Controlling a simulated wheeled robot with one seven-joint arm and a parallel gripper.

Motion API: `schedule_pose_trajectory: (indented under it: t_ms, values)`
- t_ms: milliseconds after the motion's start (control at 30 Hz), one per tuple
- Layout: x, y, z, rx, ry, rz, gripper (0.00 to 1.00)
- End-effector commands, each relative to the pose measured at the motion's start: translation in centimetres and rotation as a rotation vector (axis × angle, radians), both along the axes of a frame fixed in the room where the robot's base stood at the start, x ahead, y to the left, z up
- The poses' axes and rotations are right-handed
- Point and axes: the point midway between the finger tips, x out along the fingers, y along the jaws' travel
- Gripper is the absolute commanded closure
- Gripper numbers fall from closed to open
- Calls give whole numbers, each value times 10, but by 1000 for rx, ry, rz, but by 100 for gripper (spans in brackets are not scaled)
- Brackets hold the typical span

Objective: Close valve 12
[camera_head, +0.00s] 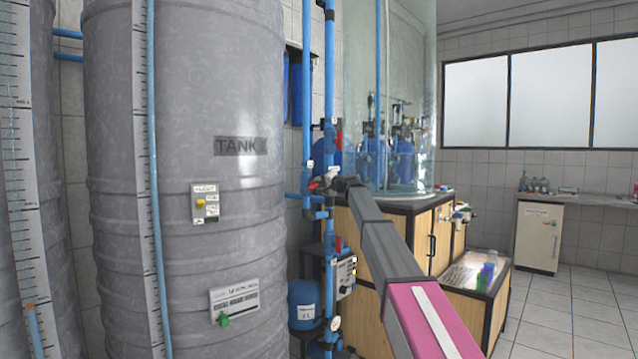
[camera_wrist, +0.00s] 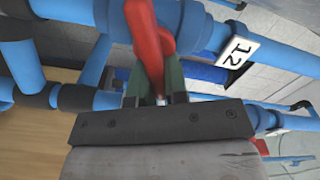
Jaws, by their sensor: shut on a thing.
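The red handle of valve 12 (camera_wrist: 147,42) is at the top middle of the wrist view, on a blue pipe. A white tag reading 12 (camera_wrist: 237,50) hangs beside it on the right. My gripper (camera_wrist: 158,92) is shut on the red handle, with its dark green fingers on either side of it. In the head view my gripper (camera_head: 328,183) reaches the blue pipes just right of the grey tank. The handle's far end is cut off by the wrist view's edge.
The large grey tank (camera_head: 190,270) stands left of my arm. Vertical blue pipes (camera_head: 329,80) run past my gripper. A wooden cabinet (camera_head: 430,235) with a glass cylinder stands behind my arm. Another red handle (camera_wrist: 261,147) shows at the lower right of the wrist view. Tiled floor (camera_head: 590,310) is clear at right.

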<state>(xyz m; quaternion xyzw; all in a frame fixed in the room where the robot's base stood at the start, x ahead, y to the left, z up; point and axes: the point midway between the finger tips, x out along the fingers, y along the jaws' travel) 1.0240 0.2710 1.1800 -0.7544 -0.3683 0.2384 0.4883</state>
Motion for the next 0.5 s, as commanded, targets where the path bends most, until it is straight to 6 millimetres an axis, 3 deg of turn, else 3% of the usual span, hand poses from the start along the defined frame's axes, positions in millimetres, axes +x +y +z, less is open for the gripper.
schedule_pose_trajectory:
  t_ms: [500]
  values:
    - [2,-2,-9,219,281,0,100]
